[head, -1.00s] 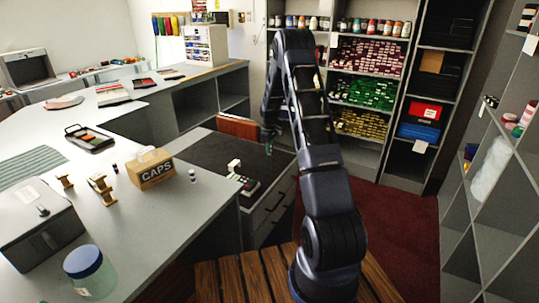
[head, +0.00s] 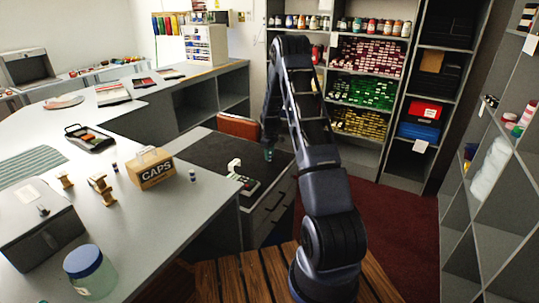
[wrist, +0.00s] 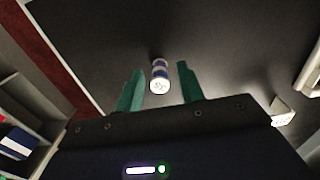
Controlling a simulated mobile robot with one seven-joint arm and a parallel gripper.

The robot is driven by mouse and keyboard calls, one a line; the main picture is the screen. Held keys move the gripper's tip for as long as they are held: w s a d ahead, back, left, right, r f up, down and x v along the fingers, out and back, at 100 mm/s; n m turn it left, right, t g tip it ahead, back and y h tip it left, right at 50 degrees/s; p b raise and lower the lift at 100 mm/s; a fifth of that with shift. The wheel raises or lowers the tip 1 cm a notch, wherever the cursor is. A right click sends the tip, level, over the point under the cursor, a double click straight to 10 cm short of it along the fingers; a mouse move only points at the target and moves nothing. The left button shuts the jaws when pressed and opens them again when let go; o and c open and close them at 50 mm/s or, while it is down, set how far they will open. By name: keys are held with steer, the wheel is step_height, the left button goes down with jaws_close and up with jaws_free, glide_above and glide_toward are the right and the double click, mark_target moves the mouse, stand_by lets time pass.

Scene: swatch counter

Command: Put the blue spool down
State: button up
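The blue spool (wrist: 159,76) is a small white-ended cylinder with a blue band. In the wrist view it stands on the dark counter top, its pale round end facing the camera. My gripper (wrist: 160,69) has its two teal fingers apart, one on each side of the spool. Dark gaps show between the spool and both fingers. In the head view my gripper (head: 268,154) is low over the dark counter top (head: 215,152), and I cannot make out the spool there.
A white-and-dark device (head: 240,178) sits on the dark top, left of my gripper. A reddish-brown case (head: 238,127) stands at its back edge. On the grey counter to the left are a CAPS box (head: 152,170) and a small bottle-like item (head: 193,175). Shelves stand behind.

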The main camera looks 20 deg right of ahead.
steer(key=s+a+r+m+t, duration=0.1)
steer(key=s+r, duration=0.4)
steer(key=r, duration=0.8)
steer(key=s+a+r+m, duration=0.1)
steer(key=s+r, duration=0.3)
steer(key=r, duration=1)
steer(key=s+a+r+m+t, duration=0.1)
steer(key=s+r+m, duration=0.1)
steer(key=s+r, duration=1)
steer(key=s+a+m+t, duration=0.2)
steer(key=s+m, duration=0.3)
steer(key=s, duration=2.6)
steer(key=shift+a+r+t, duration=0.2)
steer(key=shift+r+t, duration=0.1)
steer(key=shift+r, duration=0.1)
steer(key=shift+o, duration=0.5)
steer(key=shift+w, duration=0.1)
